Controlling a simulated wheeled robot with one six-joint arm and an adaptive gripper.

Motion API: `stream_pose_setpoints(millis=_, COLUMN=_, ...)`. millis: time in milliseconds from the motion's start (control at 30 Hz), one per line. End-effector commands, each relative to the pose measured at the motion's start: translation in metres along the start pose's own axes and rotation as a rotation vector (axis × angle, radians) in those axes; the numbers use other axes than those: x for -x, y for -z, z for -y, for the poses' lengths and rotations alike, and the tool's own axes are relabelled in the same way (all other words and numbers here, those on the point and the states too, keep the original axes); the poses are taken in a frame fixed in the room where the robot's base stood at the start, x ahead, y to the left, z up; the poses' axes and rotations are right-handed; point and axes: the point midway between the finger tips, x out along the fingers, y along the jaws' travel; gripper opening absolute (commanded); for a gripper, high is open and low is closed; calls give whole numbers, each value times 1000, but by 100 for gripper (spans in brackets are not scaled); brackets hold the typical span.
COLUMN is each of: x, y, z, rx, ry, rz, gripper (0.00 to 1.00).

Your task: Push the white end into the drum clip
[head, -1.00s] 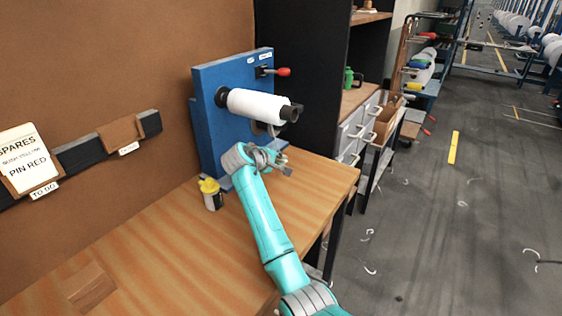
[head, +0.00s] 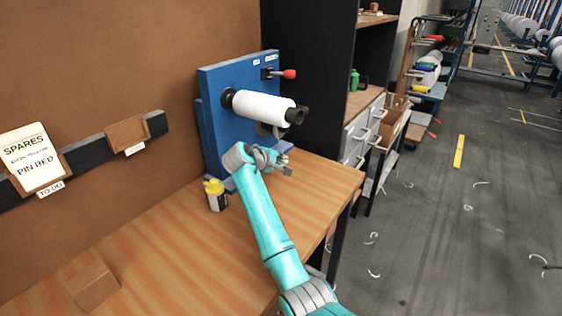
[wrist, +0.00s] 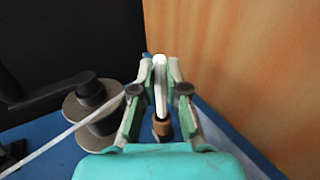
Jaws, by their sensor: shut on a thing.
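My gripper (head: 285,165) is in front of the blue panel (head: 222,140), low and below the white drum (head: 262,107). In the wrist view my gripper (wrist: 160,75) is shut on the white end (wrist: 161,88), which sits upright between the fingertips. A thin white strand (wrist: 75,128) runs from the lower left up to the fingers. A brown cylindrical piece (wrist: 161,128) shows behind the white end, between the fingers. The white end is too small to make out in the head view. I cannot make out the drum clip for certain in either view.
A grey flanged spool (wrist: 92,105) stands just left of the fingers in the wrist view. A red-knobbed lever (head: 288,74) juts out above the drum. The bench front is mostly clear.

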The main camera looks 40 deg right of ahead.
Motion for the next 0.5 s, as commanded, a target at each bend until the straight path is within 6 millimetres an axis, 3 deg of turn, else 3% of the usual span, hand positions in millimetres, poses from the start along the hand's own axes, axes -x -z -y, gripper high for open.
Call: stream_pose_setpoints(millis=500, x=0, y=11, z=0, rx=-1, ry=0, rz=0, gripper=0)
